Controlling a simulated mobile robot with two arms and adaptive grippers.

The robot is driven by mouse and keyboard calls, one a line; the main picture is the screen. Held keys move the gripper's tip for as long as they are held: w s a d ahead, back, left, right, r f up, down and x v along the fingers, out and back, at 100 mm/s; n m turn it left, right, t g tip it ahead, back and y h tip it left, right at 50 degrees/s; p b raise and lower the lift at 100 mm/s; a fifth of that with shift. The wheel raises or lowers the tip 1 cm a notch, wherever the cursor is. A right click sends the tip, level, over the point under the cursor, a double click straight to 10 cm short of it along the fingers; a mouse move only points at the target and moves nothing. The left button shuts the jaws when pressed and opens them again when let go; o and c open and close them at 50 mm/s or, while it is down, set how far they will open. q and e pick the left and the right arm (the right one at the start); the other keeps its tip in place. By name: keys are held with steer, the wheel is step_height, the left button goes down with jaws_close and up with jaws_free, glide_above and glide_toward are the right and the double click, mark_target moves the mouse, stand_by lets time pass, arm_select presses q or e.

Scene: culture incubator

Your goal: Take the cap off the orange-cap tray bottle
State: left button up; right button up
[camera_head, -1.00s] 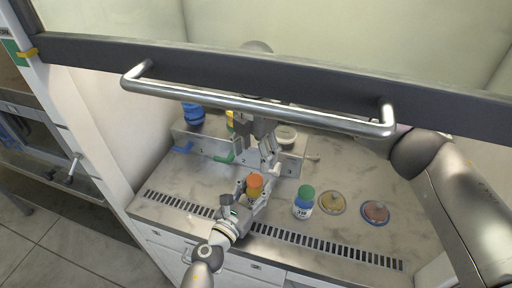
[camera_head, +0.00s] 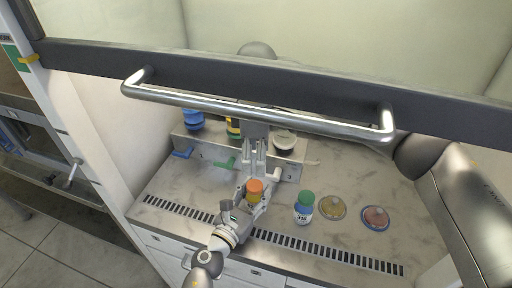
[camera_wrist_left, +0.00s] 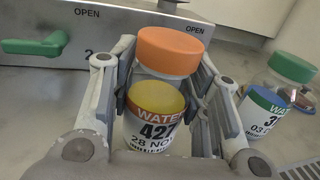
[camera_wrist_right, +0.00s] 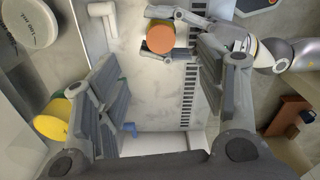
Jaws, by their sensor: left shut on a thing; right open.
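The tray bottle (camera_wrist_left: 158,110) has an orange cap (camera_head: 254,186), which is on it. Its label reads WATER 427. My left gripper (camera_head: 249,200) is shut on the bottle body below the cap and holds it upright near the slotted grille. The left wrist view shows the fingers on both sides of the bottle. My right gripper (camera_head: 255,163) is open and empty, pointing down just behind the bottle in the head view. In the right wrist view the orange cap (camera_wrist_right: 160,39) shows beyond its spread fingers, apart from them. The right fingertips' exact height above the cap is unclear.
A green-capped bottle (camera_head: 304,206) and two round dishes (camera_head: 332,206) (camera_head: 376,218) stand to the right. A metal rack (camera_head: 205,148) with blue and green levers holds other bottles behind. The sash handle (camera_head: 260,112) crosses in front of the upper workspace.

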mark_target(256, 185)
step_height(256, 185, down, 10)
steer(key=shift+f, duration=0.1)
stand_by(0.4)
steer(key=c, duration=1.3)
steer(key=shift+o, duration=0.2)
steer(key=shift+r, duration=0.25)
steer(key=shift+r, duration=1)
